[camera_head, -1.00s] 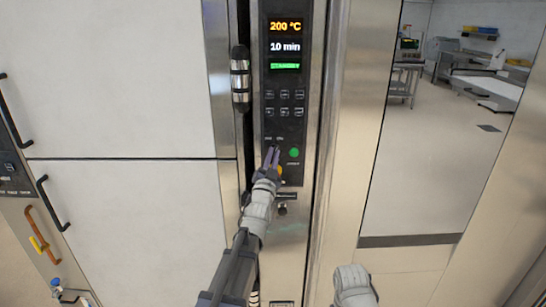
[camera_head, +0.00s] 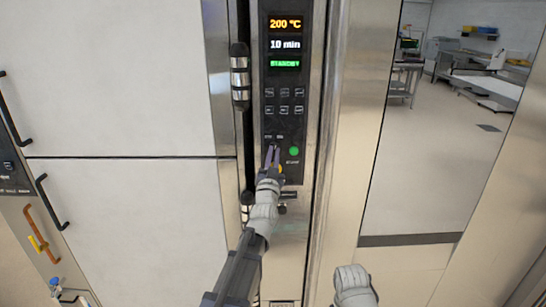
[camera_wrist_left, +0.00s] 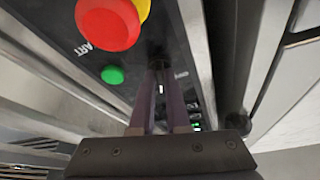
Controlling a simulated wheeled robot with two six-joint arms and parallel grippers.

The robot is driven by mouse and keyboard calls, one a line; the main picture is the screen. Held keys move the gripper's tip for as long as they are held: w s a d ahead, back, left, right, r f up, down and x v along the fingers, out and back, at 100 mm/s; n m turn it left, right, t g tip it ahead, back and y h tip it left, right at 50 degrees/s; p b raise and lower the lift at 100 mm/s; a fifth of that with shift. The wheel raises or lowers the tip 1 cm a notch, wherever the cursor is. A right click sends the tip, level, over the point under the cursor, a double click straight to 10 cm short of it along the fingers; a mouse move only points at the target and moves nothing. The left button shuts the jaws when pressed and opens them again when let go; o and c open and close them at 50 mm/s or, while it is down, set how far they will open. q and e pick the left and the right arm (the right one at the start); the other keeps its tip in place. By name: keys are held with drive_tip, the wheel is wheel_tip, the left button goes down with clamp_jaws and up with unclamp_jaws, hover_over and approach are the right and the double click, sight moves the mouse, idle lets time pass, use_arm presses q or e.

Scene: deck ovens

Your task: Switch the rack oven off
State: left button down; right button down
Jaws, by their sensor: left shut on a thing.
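The rack oven's dark control panel (camera_head: 285,120) stands upright in the middle of the head view. Its display (camera_head: 285,45) reads 200 °C, 10 min and a green line that looks like STANDBY. My left gripper (camera_head: 273,150) is at the lower panel, left of the green button (camera_head: 294,151). In the left wrist view, its fingers (camera_wrist_left: 160,85) are shut on a small dark switch knob (camera_wrist_left: 158,62) with a pale mark. The knob is mostly hidden by the fingers in the head view. A red mushroom button (camera_wrist_left: 108,22) with a yellow surround (camera_wrist_left: 144,8) sits close by.
Two rows of small keys (camera_head: 284,101) lie above the gripper. A vertical handle (camera_head: 240,78) stands left of the panel. Pale doors (camera_head: 120,80) fill the left. My right arm shows at bottom right, its fingers out of sight. Open floor (camera_head: 430,180) lies right.

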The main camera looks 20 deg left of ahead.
use_arm(q)
drive_tip(key=n+y, duration=0.1)
drive_tip(key=n, duration=0.1)
drive_tip(key=n+y, duration=0.1)
drive_tip(key=n, duration=0.1)
drive_tip(key=n+y, duration=0.1)
drive_tip(key=n, duration=0.1)
drive_tip(key=shift+w+d+n+g+y, duration=0.1)
drive_tip(key=shift+d+n+g+y, duration=0.2)
drive_tip(key=shift+n, duration=0.1)
drive_tip(key=n+g+y, duration=0.1)
drive_tip(key=n, duration=0.2)
drive_tip(key=n+y+p, duration=0.1)
drive_tip(key=n+y, duration=0.1)
drive_tip(key=n, duration=0.2)
drive_tip(key=shift+r+g, duration=0.1)
drive_tip(key=shift+g, duration=0.3)
drive_tip(key=shift+n, duration=0.3)
drive_tip(key=c, duration=0.9)
unclamp_jaws()
